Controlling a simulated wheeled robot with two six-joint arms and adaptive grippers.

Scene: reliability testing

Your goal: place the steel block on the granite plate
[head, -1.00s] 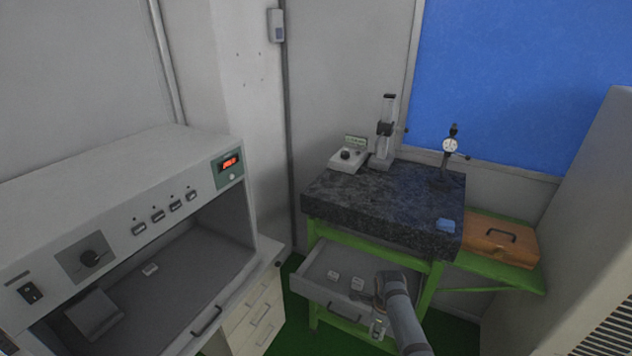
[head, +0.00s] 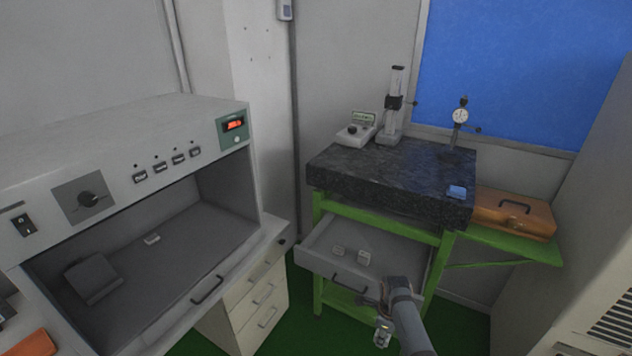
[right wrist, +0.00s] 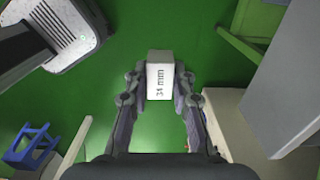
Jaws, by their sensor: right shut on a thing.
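My right gripper (head: 383,330) is at the bottom of the head view, in front of the open drawer. It is shut on a small pale block (right wrist: 160,76) marked "34 mm", which I take as the steel block. In the right wrist view the block sits between both fingers (right wrist: 161,88), above green floor. The dark speckled granite plate (head: 385,175) lies on a green stand, above and behind the gripper. My left gripper is not in view.
A measuring stand (head: 393,105), a dial gauge (head: 459,118) and a blue item (head: 457,191) stand on the plate. An orange case (head: 512,213) is right; an open-fronted oven (head: 120,150) is left.

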